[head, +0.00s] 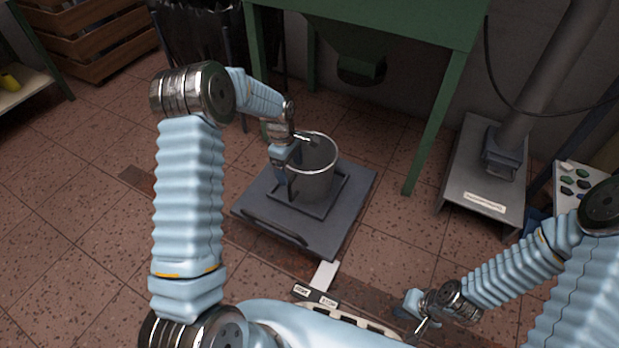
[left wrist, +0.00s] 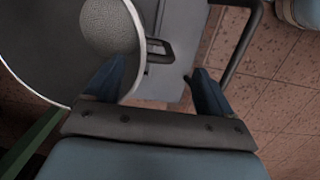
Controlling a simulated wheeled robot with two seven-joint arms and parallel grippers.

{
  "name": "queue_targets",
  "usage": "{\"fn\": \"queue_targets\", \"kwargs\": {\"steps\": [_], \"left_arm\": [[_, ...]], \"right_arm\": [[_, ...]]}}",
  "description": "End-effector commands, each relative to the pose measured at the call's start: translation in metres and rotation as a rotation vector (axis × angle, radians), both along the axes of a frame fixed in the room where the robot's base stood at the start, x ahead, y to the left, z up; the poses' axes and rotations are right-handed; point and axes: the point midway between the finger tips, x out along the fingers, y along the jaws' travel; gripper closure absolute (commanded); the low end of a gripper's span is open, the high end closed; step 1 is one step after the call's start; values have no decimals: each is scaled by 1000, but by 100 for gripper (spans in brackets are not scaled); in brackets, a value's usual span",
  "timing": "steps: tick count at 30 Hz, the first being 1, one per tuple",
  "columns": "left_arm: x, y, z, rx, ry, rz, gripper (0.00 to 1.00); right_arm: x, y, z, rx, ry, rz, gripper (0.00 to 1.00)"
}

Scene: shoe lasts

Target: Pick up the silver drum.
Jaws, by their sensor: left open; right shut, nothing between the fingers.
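The silver drum (head: 318,182) is an open-topped round bucket standing upright on a dark grey platform (head: 343,220). In the left wrist view the drum (left wrist: 50,65) fills the upper left, with its pale rim, a grey mass inside and a dark side handle (left wrist: 158,51). My left gripper (head: 287,183) is open at the drum's left side. In the wrist view its fingers (left wrist: 155,85) stand apart, with the handle just beyond the gap; I cannot tell whether they touch the drum. My right gripper (head: 414,325) is shut and empty, low at the right, away from the drum.
A green hopper frame (head: 385,30) stands behind the drum, one leg close to the platform. A grey metal stand (head: 480,185) is at the right, beside a tray of small coloured pieces (head: 575,182). Wooden crates (head: 90,35) are at the back left. Tiled floor at left is clear.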

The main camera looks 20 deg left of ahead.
Motion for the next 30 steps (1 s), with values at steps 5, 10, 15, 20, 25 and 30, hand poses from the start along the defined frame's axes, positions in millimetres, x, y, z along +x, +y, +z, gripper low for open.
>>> {"fn": "queue_targets", "kwargs": {"steps": [5, 10, 15, 20, 25, 30], "left_arm": [[0, -3, -26, 0, 0, -2, 16], [0, -3, -37, -1, 0, -1, 16], [1, -2, -64, -1, 1, -1, 16], [2, -5, -81, -1, -1, -4, 16], [2, -5, -81, 0, -2, -3, 16], [2, -5, -81, 0, -1, -3, 39]], "right_arm": [[0, 1, -4, 1, 1, 0, 100], [0, 1, -6, 2, 1, 1, 100], [-1, 1, -13, 4, 3, 2, 100], [-1, 2, -15, 5, 4, 3, 100], [-1, 2, -14, 5, 4, 3, 100], [-1, 2, -14, 5, 4, 3, 100]]}}
